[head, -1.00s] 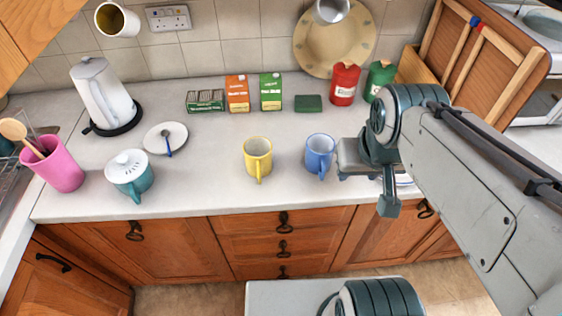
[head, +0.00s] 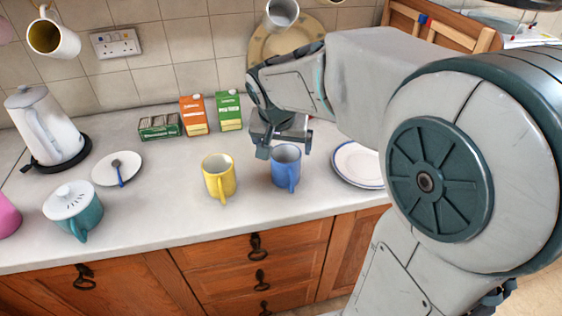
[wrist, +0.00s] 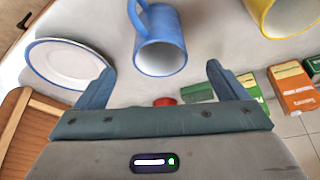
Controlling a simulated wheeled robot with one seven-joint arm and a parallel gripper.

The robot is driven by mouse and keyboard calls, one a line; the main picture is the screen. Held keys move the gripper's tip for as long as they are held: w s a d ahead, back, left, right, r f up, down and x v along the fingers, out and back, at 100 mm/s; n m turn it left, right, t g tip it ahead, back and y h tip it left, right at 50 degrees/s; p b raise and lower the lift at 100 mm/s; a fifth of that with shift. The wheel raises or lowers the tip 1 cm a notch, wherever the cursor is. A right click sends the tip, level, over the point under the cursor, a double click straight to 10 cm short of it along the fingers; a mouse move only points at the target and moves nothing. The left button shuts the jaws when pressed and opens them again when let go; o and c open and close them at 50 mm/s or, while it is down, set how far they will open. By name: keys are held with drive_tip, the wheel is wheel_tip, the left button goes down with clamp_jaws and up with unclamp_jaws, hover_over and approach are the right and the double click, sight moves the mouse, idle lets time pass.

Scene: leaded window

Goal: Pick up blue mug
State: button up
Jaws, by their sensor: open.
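The blue mug (head: 286,168) stands upright on the counter in the head view, with its handle toward the front edge. My gripper (head: 284,149) is just behind the mug, at about rim height or a little above. In the wrist view the blue mug (wrist: 160,45) lies ahead of my gripper (wrist: 158,78), roughly between the two spread fingers. The jaws are open and empty. I cannot tell from these views whether a finger touches the mug.
A yellow mug (head: 219,177) stands to the left of the blue mug. A white plate with a blue rim (head: 357,164) lies to the right. Cartons (head: 195,115) stand at the back. A teal lidded pot (head: 74,211) and a kettle (head: 45,130) are on the left.

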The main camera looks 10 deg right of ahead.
sight(285, 164)
drive_tip(key=shift+s+p+x, duration=0.15)
drive_tip(key=shift+p+x, duration=0.05)
drive_tip(key=shift+x, duration=2.35)
drive_tip(key=shift+s+p+x, duration=0.15)
drive_tip(key=shift+x, duration=2.4)
drive_tip(key=shift+a+f, duration=0.1)
drive_tip(key=shift+f, duration=0.05)
drive_tip(key=shift+c, duration=0.3)
drive_tip(key=c, duration=1.2)
